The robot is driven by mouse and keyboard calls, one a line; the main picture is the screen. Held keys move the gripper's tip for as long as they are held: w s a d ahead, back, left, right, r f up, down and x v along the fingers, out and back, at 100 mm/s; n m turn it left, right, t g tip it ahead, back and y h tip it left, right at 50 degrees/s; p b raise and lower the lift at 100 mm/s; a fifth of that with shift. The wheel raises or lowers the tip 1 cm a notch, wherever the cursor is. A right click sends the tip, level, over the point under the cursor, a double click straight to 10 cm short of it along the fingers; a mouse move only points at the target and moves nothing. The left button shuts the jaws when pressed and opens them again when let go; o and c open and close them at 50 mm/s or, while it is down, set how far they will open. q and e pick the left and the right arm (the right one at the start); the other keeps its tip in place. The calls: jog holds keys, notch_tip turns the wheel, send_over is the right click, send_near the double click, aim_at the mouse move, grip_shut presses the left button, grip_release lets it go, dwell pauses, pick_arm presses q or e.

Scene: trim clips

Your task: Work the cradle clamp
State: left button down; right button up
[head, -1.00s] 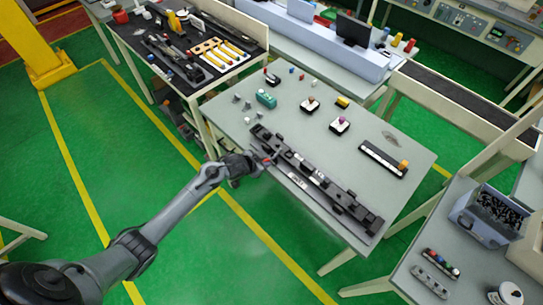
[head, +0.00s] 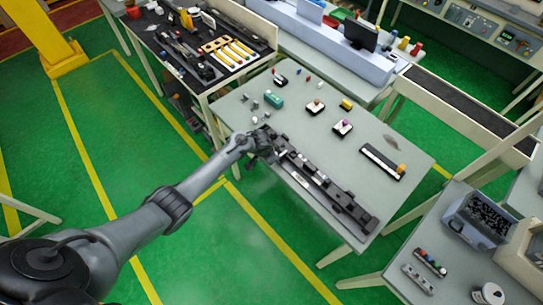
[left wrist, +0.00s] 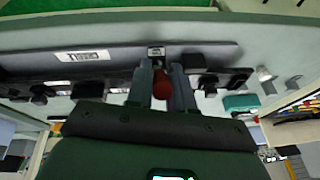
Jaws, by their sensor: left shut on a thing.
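The cradle is a long black fixture (head: 322,185) lying slantwise along the near edge of the grey table. In the left wrist view its dark body (left wrist: 210,60) crosses the picture, with a white label (left wrist: 82,56). My left gripper (head: 270,152) is at the cradle's upper left end in the head view. In the left wrist view the left gripper's fingers (left wrist: 162,80) are closed on a red knob (left wrist: 161,86), which seems to be the clamp's handle. The arm hides that knob in the head view. My right gripper is not in view.
On the table (head: 405,195) stand a teal block (head: 273,101), a yellow block (head: 346,104), white-topped blocks (head: 342,128) and a black strip (head: 377,159) with an orange knob. A tool bench (head: 160,55) adjoins at the upper left.

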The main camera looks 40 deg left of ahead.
pick_arm(q)
jog(key=c, duration=1.1)
grip_release()
jog(key=shift+p+v, duration=1.25)
jog(key=shift+v, duration=4.1)
jog(key=shift+f, duration=0.1)
